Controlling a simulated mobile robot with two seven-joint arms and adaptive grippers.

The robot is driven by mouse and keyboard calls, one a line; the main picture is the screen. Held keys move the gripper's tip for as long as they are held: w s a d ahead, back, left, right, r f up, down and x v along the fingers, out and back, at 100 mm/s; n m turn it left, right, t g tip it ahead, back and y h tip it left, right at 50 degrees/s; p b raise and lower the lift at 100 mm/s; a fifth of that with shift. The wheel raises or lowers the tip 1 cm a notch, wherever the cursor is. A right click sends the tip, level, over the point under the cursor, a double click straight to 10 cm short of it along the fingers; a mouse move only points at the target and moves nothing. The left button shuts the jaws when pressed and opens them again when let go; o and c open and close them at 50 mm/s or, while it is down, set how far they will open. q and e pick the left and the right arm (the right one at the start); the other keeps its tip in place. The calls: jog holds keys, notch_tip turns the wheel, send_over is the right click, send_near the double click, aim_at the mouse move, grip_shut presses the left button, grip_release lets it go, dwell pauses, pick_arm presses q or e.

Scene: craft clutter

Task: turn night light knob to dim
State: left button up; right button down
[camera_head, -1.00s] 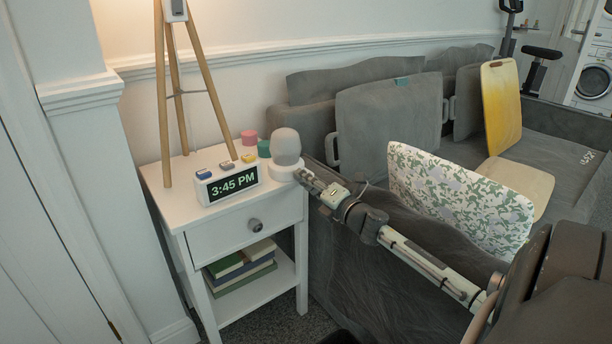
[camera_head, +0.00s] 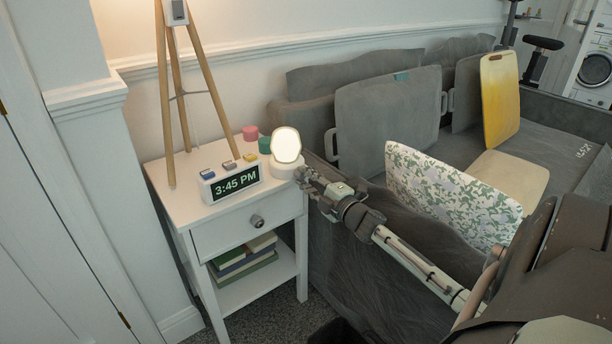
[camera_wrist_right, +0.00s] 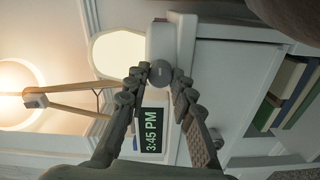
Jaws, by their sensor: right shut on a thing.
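The night light (camera_head: 286,146) stands on the front right corner of the white nightstand. Its dome glows white above a white base (camera_head: 284,172). In the wrist view the lit dome (camera_wrist_right: 117,52) lies sideways beside the base (camera_wrist_right: 172,45). A small round grey knob (camera_wrist_right: 160,73) sits on the base. My right gripper (camera_head: 303,177) reaches in from the right at the base. In the wrist view its fingertips (camera_wrist_right: 161,76) are closed on the knob, one on each side. The knob's setting is not readable. My left gripper is not in view.
The digital clock (camera_head: 235,183) with several coloured buttons stands left of the light. Pink (camera_head: 250,133) and green (camera_head: 264,145) pieces sit behind it. A wooden tripod lamp (camera_head: 175,80) stands at the back left. A grey sofa (camera_head: 345,265) borders the nightstand's right side.

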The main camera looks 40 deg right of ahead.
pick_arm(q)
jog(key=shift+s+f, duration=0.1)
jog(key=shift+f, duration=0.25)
pick_arm(e)
jog(key=c, duration=1.3)
grip_release()
jog(key=shift+s, duration=0.15)
jog(key=shift+s+a+f, duration=0.1)
jog(key=shift+s, duration=0.25)
jog(key=s, duration=0.7)
jog(key=s+a, duration=0.1)
jog(key=s, duration=0.3)
jog(key=shift+a, duration=0.1)
